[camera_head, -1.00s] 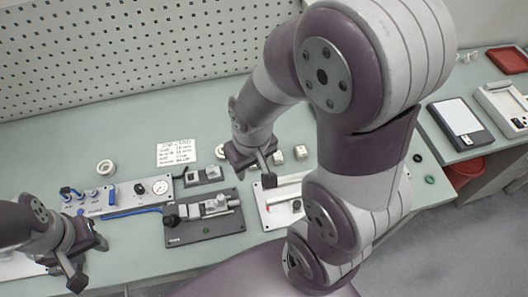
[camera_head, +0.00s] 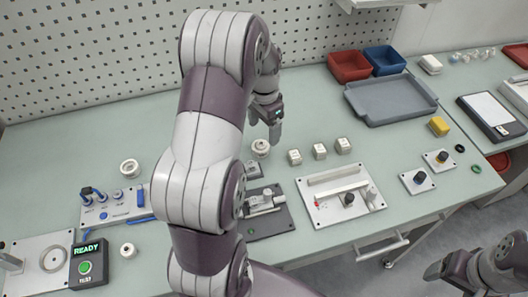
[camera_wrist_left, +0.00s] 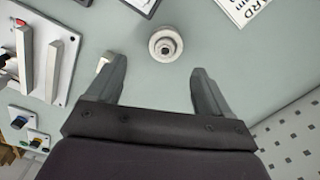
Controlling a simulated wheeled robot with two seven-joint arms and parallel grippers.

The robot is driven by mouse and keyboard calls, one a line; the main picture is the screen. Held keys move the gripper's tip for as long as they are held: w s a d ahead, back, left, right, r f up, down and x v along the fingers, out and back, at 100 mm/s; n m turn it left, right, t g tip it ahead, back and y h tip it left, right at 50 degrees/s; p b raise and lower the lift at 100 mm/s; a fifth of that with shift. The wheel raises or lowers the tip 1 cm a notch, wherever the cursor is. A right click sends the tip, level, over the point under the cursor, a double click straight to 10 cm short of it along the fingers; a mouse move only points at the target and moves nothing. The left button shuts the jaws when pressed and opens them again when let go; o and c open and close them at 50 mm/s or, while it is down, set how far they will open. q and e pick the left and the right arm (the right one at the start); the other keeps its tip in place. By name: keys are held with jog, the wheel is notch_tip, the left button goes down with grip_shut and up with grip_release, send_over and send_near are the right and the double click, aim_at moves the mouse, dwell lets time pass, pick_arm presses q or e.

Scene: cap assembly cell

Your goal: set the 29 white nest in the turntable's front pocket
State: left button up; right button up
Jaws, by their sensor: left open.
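A round white stepped piece with a centre hole (camera_head: 261,148) stands on the bench below my left gripper (camera_head: 274,132). The left wrist view shows this piece (camera_wrist_left: 166,45) beyond and between the spread fingertips (camera_wrist_left: 158,72), apart from them. That gripper is open and empty. Similar white round pieces stand at the left (camera_head: 129,168) and near the front (camera_head: 128,249). I cannot read a 29 on any. A plate with a round ring (camera_head: 52,258) lies front left; I cannot tell whether it is the turntable. My right gripper (camera_head: 436,271) is at lower right, its jaws unclear.
Several white cubes (camera_head: 320,151) stand right of the round piece. A fixture plate with a bar (camera_head: 340,195) lies in front of them. A grey tray (camera_head: 390,99), red bin (camera_head: 349,66) and blue bin (camera_head: 384,60) are behind right. The READY box (camera_head: 88,262) is front left.

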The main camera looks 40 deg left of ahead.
aim_at(262, 142)
pick_arm(q)
jog(key=f, duration=0.7)
jog(key=shift+w+a, duration=0.15)
jog(key=shift+a, duration=0.2)
jog(key=shift+r, duration=0.1)
jog(key=c, duration=1.2)
jog(key=shift+r, duration=0.6)
notch_tip(262, 142, up, 3)
jog(key=shift+f, duration=0.2)
jog(key=w+d+r, duration=0.1)
jog(key=d+r, duration=0.1)
jog(key=d, duration=0.1)
jog(key=w+d+r, duration=0.1)
jog(key=d+r, duration=0.1)
jog(key=d, duration=0.2)
jog(key=w+d+r, duration=0.1)
jog(key=d+r, duration=0.2)
jog(key=d, duration=0.1)
jog(key=shift+w, duration=0.3)
